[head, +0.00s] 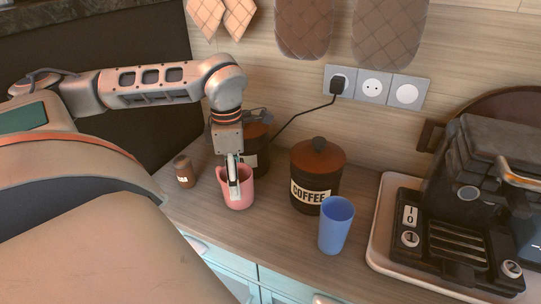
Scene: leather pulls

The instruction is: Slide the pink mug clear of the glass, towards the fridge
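The pink mug (243,201) stands upright on the wooden counter, left of the coffee canister. My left gripper (233,192) points down at the mug, its fingers overlapping the mug's mouth and near wall. The fingers look close together and hide part of the mug; I cannot tell whether they grip its wall. The blue glass (335,228) stands upright to the right, near the counter's front edge, with a clear gap between it and the mug. No fridge can be made out for sure; a dark tall panel (135,135) stands at the left. My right gripper is out of view.
A dark coffee canister (313,187) stands behind the glass. Another canister (261,157) is behind my gripper, partly hidden. A small brown jar (184,172) stands left of the mug. A coffee machine (470,200) on a white tray (383,232) fills the right.

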